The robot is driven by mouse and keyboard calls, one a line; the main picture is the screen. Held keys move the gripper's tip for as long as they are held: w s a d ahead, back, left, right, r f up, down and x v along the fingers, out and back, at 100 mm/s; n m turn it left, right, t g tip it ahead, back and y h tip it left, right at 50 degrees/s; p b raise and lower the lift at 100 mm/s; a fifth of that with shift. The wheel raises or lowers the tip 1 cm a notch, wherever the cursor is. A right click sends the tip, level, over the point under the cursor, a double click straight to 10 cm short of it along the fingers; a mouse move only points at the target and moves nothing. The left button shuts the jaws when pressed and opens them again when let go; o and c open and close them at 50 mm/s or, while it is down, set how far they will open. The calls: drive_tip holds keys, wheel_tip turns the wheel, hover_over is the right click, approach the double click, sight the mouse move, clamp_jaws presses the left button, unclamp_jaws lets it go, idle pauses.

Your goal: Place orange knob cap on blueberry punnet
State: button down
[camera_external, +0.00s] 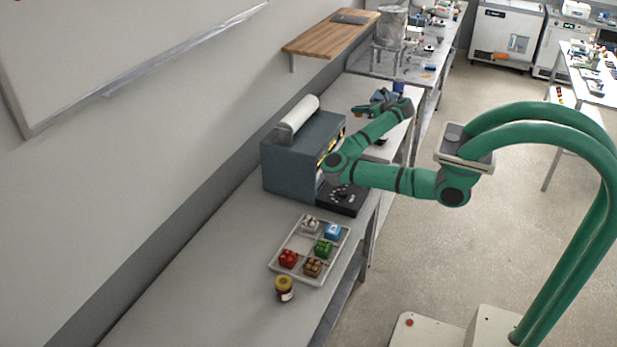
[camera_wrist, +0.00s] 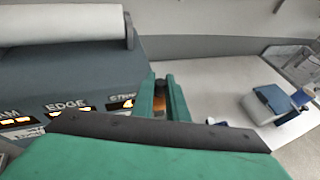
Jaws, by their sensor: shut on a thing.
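My gripper (camera_external: 361,110) is beyond the dark machine, over the far part of the bench. In the wrist view its green fingers (camera_wrist: 163,92) are shut on a small orange thing, the orange knob cap (camera_wrist: 158,103), mostly hidden by the fingers; a bit of orange also shows at the tip in the external view. A dark round piece shows between the fingertips. The blue pack (camera_external: 332,232) in the tray at the front may be the blueberry punnet; its contents are too small to tell. My gripper is far from it.
The tray (camera_external: 273,266) also holds white, green, red and brown packs. A jar (camera_external: 284,289) stands at its front. The dark machine (camera_external: 290,163) with a white roll (camera_external: 298,116) stands between tray and gripper. A blue and white object (camera_wrist: 268,104) sits right of the fingers.

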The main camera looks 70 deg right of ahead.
drive_tip(key=s+d+m+h, duration=0.2)
drive_tip(key=s+d, duration=1)
drive_tip(key=d, duration=0.1)
drive_tip(key=shift+g, duration=0.4)
drive_tip(key=w+d+f, duration=0.2)
drive_tip(key=d+f, duration=0.1)
drive_tip(key=f, duration=0.1)
drive_tip(key=w+d+f, duration=0.3)
drive_tip(key=d+f, duration=0.1)
drive_tip(key=f, duration=0.1)
drive_tip(key=w+d+f, duration=0.3)
drive_tip(key=d+f, duration=0.1)
drive_tip(key=f, duration=0.1)
drive_tip(key=shift+f, duration=0.2)
drive_tip(key=shift+w+d+f, duration=0.15)
drive_tip(key=shift+w+f, duration=0.05)
drive_tip(key=shift+f, duration=1.75)
